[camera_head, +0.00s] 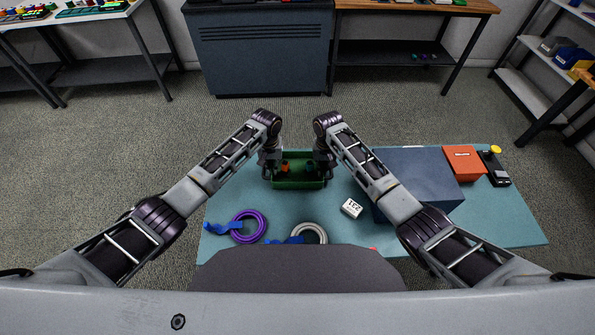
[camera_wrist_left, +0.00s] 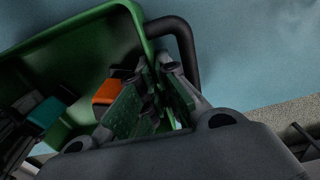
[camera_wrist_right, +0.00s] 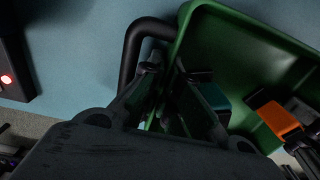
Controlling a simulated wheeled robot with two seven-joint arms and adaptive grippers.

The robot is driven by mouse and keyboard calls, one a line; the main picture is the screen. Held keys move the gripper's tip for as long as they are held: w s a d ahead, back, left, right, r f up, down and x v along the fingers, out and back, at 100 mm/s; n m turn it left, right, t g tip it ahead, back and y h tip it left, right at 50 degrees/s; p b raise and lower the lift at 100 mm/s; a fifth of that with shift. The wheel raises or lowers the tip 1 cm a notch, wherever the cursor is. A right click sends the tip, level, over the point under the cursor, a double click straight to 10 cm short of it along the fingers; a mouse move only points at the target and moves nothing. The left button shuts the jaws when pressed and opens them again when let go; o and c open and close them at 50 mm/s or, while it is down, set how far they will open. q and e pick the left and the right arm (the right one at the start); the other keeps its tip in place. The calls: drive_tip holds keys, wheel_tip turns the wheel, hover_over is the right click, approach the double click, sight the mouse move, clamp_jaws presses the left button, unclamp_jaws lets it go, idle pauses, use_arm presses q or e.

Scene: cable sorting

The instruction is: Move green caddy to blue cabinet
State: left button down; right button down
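The green caddy (camera_head: 298,184) is a green tray near the far edge of the teal table, with orange and dark items inside. My left gripper (camera_head: 271,158) is at its left end and my right gripper (camera_head: 325,158) at its right end. In the left wrist view, the fingers close in on the end wall beside a black handle (camera_wrist_left: 186,45). In the right wrist view, the fingers straddle the opposite end wall by its handle (camera_wrist_right: 133,50); their contact is unclear. A dark blue-grey cabinet (camera_head: 260,55) with slats stands on the floor beyond the table.
On the teal table (camera_head: 225,190) are a dark blue box (camera_head: 420,165), an orange box (camera_head: 463,163), a black device (camera_head: 495,168), a white labelled block (camera_head: 351,208), a purple coil (camera_head: 262,228) and a grey coil (camera_head: 322,234). Open carpet lies between table and cabinet.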

use_arm(q)
drive_tip(key=shift+w+r, duration=0.1)
drive_tip(key=shift+r, duration=0.05)
use_arm(e)
drive_tip(key=shift+w+r, duration=0.1)
idle(0.3)
use_arm(q)
drive_tip(key=shift+r+p, duration=0.2)
drive_tip(key=shift+p, duration=0.1)
use_arm(e)
drive_tip(key=shift+r, duration=0.2)
